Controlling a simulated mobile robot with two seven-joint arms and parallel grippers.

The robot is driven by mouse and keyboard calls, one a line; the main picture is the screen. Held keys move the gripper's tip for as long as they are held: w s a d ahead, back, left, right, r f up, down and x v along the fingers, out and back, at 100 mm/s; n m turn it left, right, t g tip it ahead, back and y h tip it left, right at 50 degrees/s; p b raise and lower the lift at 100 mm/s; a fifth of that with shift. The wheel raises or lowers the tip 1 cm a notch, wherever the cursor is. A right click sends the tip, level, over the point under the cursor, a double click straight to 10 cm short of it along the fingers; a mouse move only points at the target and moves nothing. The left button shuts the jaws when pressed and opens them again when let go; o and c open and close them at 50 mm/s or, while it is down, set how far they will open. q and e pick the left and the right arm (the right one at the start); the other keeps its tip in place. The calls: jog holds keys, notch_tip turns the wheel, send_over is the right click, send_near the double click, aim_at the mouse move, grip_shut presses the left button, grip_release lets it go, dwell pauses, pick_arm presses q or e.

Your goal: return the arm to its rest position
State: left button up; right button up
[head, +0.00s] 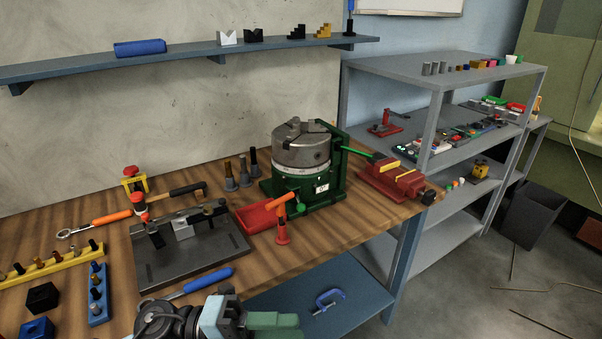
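An arm of mine comes in at the bottom edge, left of the middle, with dark round joints and a light blue section. My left gripper (284,325) seems to be the green part at its right end, beyond the table's front edge. The bottom of the picture cuts it off, so its opening does not show clearly. I see nothing held in it. My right gripper is not in view.
A blue-handled tool (208,280) lies close behind the arm. A dark fixture plate (150,275), red tray (257,217) and green chuck stand (312,190) are farther back. A lower blue shelf (350,285) holds a blue clamp (328,300). Open floor lies right.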

pick_arm(q)
jog(key=w+a+f+n+t+y, duration=0.1)
jog(key=a+f+n+t+y, duration=0.45)
jog(key=f+n+t, duration=0.55)
jog(key=w+a+f+n+t+y, duration=0.2)
jog(key=a+f+n+t+y, duration=0.4)
jog(key=n, duration=1)
jog(key=s+a+f+n+g+y, duration=0.3)
jog(key=s+f+n, duration=0.1)
jog(key=s+f, duration=0.4)
jog(key=s+a+f+n+g+y, duration=0.3)
jog(key=s+f+n, duration=0.1)
jog(key=s+f, duration=0.4)
jog(key=shift+s+f+g, duration=0.3)
jog(key=shift+s+f, duration=0.1)
jog(key=shift+s, duration=0.4)
